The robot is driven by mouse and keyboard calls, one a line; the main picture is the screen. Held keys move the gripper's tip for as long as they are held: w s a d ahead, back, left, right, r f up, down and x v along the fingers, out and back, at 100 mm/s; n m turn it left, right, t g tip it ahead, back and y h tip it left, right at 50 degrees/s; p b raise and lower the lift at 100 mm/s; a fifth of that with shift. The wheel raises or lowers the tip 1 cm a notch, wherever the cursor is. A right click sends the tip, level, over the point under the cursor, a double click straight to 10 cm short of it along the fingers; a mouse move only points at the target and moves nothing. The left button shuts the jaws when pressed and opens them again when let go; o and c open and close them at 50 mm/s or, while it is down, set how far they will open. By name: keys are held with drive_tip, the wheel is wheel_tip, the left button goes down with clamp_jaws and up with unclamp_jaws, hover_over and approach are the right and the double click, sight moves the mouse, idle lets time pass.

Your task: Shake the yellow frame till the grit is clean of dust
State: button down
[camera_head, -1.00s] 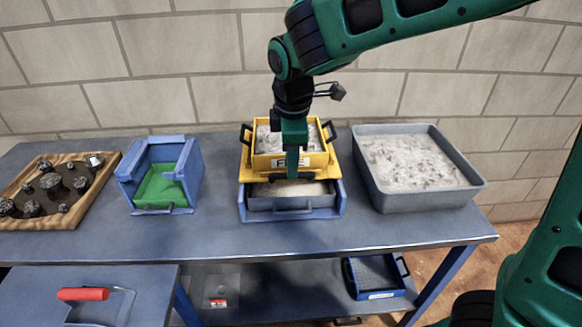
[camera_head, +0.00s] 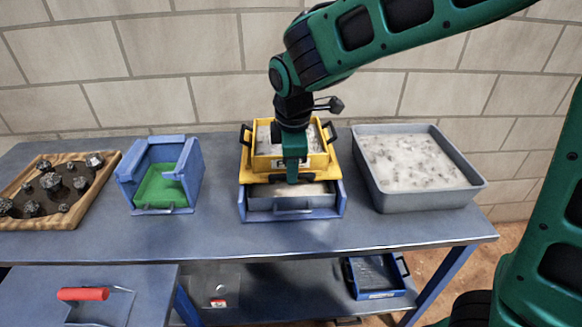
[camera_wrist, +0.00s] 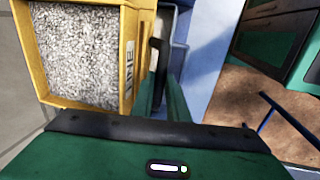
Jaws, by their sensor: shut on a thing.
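The yellow frame (camera_head: 318,162) sits on top of the blue stand at the middle of the table. It holds pale grey grit (camera_head: 264,141) and has black handles at its sides.
A grey tray (camera_head: 256,203) sits in the blue stand (camera_head: 330,209) below the frame. A grey bin (camera_head: 425,198) of pale material stands right, a blue box with green lining (camera_head: 163,187) left, a wooden rock tray (camera_head: 103,185) far left. Bare table shows in front.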

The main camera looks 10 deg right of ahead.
drive_tip(key=s, duration=0.5)
drive_tip(key=shift+s+a, duration=0.1)
drive_tip(key=c, duration=1.7)
unclamp_jaws()
drive_tip(key=shift+c, duration=0.2)
wheel_tip(320, 180, up, 11)
drive_tip(key=s, duration=0.2)
drive_tip(key=shift+f, duration=0.2)
